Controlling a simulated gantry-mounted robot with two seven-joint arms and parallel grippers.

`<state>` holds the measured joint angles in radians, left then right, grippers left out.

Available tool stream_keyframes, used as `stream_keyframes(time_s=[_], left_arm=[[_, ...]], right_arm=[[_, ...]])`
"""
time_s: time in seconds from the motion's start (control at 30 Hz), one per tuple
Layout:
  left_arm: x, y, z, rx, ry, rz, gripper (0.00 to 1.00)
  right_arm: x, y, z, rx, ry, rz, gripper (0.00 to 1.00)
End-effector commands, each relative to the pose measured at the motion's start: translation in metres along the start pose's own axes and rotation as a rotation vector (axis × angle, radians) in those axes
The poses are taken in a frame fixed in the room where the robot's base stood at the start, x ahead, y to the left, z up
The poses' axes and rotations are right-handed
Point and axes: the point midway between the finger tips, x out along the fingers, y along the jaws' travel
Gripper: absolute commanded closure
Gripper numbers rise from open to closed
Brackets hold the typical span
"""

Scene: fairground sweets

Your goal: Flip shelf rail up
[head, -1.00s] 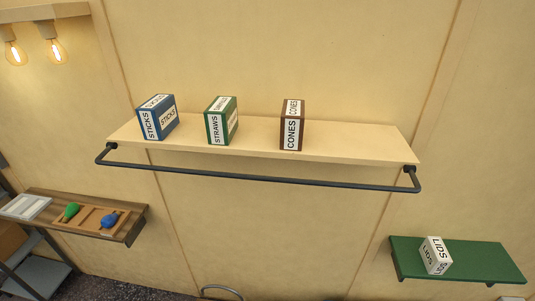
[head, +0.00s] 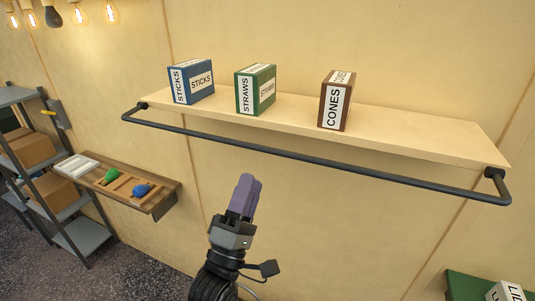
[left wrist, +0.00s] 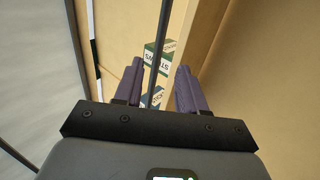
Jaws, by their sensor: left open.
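The shelf rail (head: 250,146) is a dark bar with an arm at each end. It hangs in front of and slightly below the front edge of the pale wooden shelf (head: 420,131). My left gripper (head: 248,182) is below the rail, left of its middle, fingers pointing up. In the left wrist view, my left gripper (left wrist: 158,68) is open and empty, and the rail (left wrist: 162,40) runs between the two purple fingers in the picture. I see no contact, and the depth between them is unclear. My right gripper is not in view.
On the shelf stand a blue STICKS box (head: 191,82), a green STRAWS box (head: 256,90) and a brown CONES box (head: 336,101). A small wooden wall shelf (head: 165,203) is at left, a green shelf (head: 462,287) at lower right. The wall below the rail is clear.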

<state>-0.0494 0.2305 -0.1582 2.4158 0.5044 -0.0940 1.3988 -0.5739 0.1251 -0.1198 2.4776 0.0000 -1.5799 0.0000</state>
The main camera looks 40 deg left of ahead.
Motion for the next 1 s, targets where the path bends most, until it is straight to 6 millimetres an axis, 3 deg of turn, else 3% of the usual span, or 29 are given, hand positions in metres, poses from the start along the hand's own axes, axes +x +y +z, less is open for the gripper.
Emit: stream_keyframes(time_s=[0.6,0.8,1.0], left_arm=[[0.087,0.004,0.000,0.002,0.000,0.006,0.60],[0.103,0.003,0.001,0.000,0.000,0.005,0.60],[0.107,0.002,0.000,0.000,0.000,0.004,0.60]], right_arm=[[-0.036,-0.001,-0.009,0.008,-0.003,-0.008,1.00],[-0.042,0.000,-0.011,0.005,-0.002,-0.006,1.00],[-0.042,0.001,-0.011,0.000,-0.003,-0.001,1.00]])
